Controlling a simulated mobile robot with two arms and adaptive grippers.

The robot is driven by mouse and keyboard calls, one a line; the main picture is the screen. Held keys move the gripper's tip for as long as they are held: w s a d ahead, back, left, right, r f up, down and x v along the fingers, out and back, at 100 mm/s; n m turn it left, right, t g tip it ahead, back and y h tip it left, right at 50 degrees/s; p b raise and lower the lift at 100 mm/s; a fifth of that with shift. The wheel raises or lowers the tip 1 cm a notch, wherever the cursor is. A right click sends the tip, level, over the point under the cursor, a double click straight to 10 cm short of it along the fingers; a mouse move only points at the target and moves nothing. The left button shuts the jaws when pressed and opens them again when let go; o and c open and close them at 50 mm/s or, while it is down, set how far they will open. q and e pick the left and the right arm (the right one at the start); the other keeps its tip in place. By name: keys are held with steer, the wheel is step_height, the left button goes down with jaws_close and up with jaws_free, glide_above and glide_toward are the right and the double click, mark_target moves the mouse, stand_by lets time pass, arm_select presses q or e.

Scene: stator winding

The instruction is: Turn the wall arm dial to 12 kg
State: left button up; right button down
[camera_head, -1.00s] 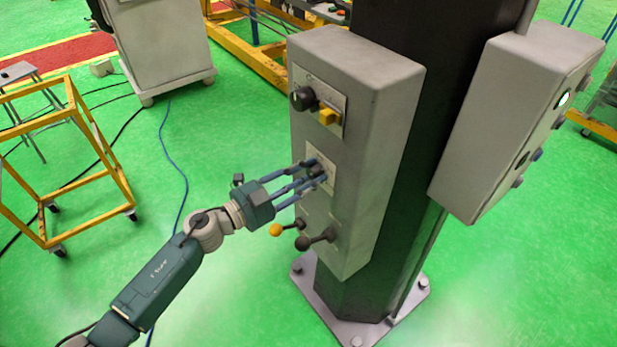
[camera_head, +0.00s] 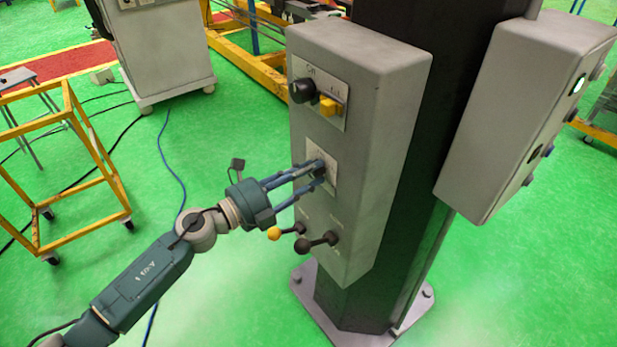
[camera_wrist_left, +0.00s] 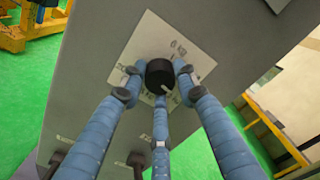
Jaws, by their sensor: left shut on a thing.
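The dial is a round black knob (camera_wrist_left: 160,75) with a light pointer mark, on a white scale plate (camera_wrist_left: 150,38) in the left wrist view. The plate also shows in the head view (camera_head: 318,155), on the front of a grey control box (camera_head: 385,150). My left gripper (camera_head: 318,172) has its blue fingers shut around the knob; the fingers also show in the left wrist view (camera_wrist_left: 158,82). In the head view the fingers hide most of the knob. Some scale print shows, but I cannot tell which value the pointer marks. My right gripper is not in view.
Above the dial are a black knob (camera_head: 302,91) and a yellow switch (camera_head: 331,104). Below it are a yellow-tipped lever (camera_head: 285,232) and a dark-tipped lever (camera_head: 316,241). The box is on a dark column (camera_head: 440,130). A yellow frame cart (camera_head: 70,235) stands at left.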

arm_select(q)
steer(key=shift+s+f+m+b, duration=0.1)
steer(key=shift+m+b, duration=0.65)
steer(key=shift+m, duration=0.95)
steer(key=shift+d, duration=0.1)
steer(key=o, duration=1.2)
steer(key=shift+c, duration=0.2)
steer(key=v, duration=1.2)
